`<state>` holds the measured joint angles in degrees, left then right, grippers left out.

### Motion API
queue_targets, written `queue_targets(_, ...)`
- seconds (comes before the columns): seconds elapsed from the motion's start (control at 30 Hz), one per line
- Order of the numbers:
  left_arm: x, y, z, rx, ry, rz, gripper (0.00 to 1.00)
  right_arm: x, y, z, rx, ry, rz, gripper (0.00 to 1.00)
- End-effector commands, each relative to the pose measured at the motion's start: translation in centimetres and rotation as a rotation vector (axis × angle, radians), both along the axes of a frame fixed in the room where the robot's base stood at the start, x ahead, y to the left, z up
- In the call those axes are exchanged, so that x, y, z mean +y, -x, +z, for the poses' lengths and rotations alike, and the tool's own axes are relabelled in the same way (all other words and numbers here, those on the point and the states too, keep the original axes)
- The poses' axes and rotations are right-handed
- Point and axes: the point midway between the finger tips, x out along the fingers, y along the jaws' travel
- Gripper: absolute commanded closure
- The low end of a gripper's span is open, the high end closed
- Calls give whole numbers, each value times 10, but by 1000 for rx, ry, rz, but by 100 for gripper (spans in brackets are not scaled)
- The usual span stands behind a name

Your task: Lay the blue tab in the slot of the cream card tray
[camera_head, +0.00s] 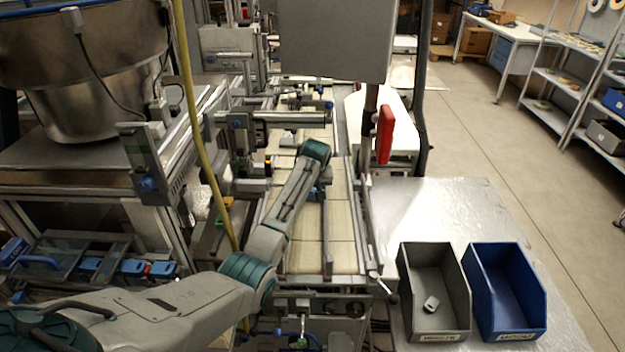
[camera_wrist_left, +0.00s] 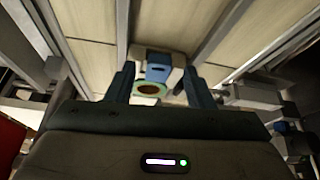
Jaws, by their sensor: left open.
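In the left wrist view, my left gripper (camera_wrist_left: 159,68) is open, with one finger on each side of a small object. That object has a pale body, a blue tab (camera_wrist_left: 158,73) in its middle and a green-rimmed ring (camera_wrist_left: 149,90) with a brownish centre on its near side. I cannot tell whether the fingers touch it. Cream panels (camera_wrist_left: 98,62) lie behind it. In the head view, my left arm reaches over the cream-panelled conveyor (camera_head: 340,220), and its wrist mostly hides the object. I cannot make out a tray slot. My right gripper is not in view.
A grey bin (camera_head: 408,280) holding a small pale piece (camera_head: 431,303) and an empty blue bin (camera_head: 480,290) stand on the metal table at right. Metal rails border the conveyor. A grey box (camera_head: 335,40) and a red part (camera_head: 384,134) rise beyond it.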

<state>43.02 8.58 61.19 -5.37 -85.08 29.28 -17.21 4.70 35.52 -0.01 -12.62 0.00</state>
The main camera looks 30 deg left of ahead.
Motion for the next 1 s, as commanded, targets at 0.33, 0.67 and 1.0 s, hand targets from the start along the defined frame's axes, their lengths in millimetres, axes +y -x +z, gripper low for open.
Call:
queue_targets(0.33,-18,22,65,-6,0,-2,52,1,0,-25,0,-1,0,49)
queue_targets(0.67,-26,35,102,0,0,0,52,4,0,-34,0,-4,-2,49)
queue_targets(1.0,-26,36,104,0,0,-1,52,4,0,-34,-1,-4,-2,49)
